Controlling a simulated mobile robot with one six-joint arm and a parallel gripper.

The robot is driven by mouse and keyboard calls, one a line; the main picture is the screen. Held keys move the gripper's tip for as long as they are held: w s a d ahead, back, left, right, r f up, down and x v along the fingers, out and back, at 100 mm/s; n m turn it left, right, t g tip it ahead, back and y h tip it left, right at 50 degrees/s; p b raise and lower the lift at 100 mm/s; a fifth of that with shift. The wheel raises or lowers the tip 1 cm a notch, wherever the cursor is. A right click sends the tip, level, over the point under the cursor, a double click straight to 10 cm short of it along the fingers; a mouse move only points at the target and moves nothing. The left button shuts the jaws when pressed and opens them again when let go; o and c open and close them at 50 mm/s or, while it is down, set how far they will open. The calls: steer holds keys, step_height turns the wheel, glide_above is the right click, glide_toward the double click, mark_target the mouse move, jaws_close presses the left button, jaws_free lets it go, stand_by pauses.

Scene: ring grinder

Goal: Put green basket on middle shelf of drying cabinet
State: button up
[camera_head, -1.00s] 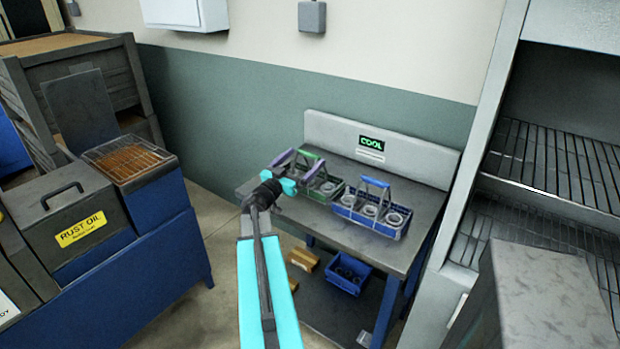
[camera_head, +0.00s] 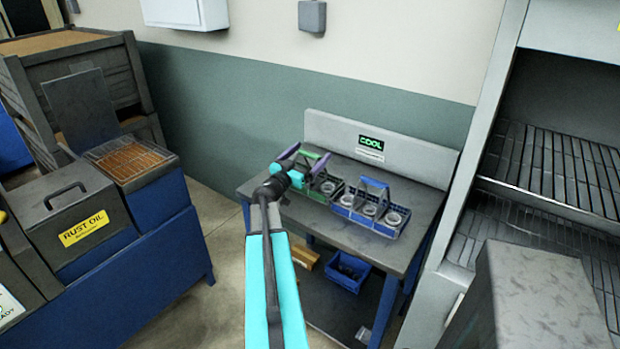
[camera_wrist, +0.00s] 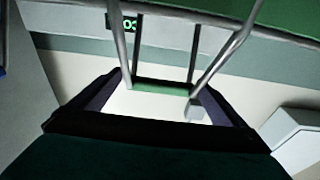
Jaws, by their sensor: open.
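The green basket (camera_head: 328,189) stands on the cooling table, holding metal rings, partly hidden by my gripper. My gripper (camera_head: 304,161) is open with purple fingers at the basket's raised handle. In the wrist view, the green handle bar (camera_wrist: 160,88) shows between the two open fingers, with a gap to each; the metal handle rods run up to the green body (camera_wrist: 290,14). The drying cabinet (camera_head: 493,95) is open at the right. Two wire shelves show in it, an upper one (camera_head: 552,165) and a lower one (camera_head: 535,236); both look empty.
A blue basket (camera_head: 370,212) with rings stands close to the right of the green one. The COOL table (camera_head: 345,238) has a back panel. A grey block (camera_head: 535,300) stands before the cabinet. Rust oil tank (camera_head: 75,220) is left.

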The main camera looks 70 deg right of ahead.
steer(key=p+x, duration=0.1)
steer(key=x, duration=0.2)
steer(key=shift+d+p, duration=0.25)
steer(key=shift+p, duration=0.05)
stand_by(0.4)
steer(key=c, duration=2)
steer(key=shift+o, duration=0.2)
steer(key=shift+r, duration=0.15)
step_height(320, 180, up, 10)
steer(key=b, duration=0.3)
